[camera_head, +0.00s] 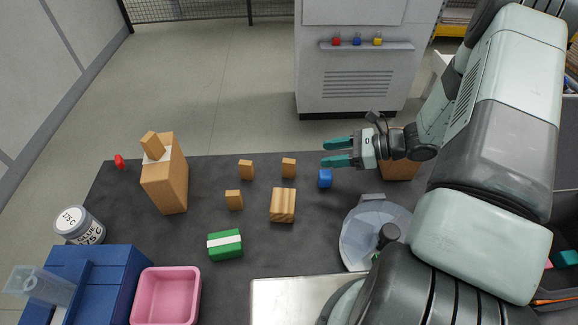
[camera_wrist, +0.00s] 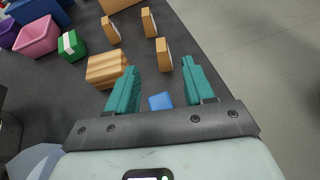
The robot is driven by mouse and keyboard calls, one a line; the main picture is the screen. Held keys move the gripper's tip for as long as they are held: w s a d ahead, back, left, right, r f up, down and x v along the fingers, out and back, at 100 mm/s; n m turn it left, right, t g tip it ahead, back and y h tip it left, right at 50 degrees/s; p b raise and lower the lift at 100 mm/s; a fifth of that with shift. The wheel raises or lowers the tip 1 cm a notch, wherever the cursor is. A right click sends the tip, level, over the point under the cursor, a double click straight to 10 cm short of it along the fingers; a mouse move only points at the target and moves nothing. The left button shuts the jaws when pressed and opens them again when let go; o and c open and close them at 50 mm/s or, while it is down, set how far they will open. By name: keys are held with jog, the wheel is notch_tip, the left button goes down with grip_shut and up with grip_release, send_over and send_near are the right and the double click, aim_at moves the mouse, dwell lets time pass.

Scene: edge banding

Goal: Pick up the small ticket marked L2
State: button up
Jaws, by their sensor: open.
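Several small tan pieces stand on the dark mat. One is at the back right (camera_head: 289,167), one at the back left (camera_head: 246,169) and one nearer the front (camera_head: 234,199). In the wrist view they stand beyond my fingers (camera_wrist: 163,53), with pale faces partly showing. I cannot read an L2 mark on any of them. My gripper (camera_head: 323,153) is open and empty, pointing left above the back of the mat, to the right of the pieces. Its two teal fingers (camera_wrist: 160,68) show apart in the wrist view. A blue cube (camera_head: 325,178) lies close below, between the fingers (camera_wrist: 160,101) in the wrist view.
A striped wooden block (camera_head: 283,205) and a green box with a white band (camera_head: 225,244) stand in front of the pieces. A tall wooden block (camera_head: 172,186), a jar (camera_head: 79,225), a blue box (camera_head: 112,272) and a pink bin (camera_head: 167,278) are left. A clear bowl (camera_head: 360,235) is right.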

aim_at(290, 161)
jog(key=shift+a+f, duration=0.1)
jog(key=shift+f, duration=0.4)
jog(key=x, duration=1)
jog(key=shift+w+a+f, duration=0.1)
jog(key=shift+a+f, duration=0.05)
jog(key=shift+a, duration=0.15)
grip_shut()
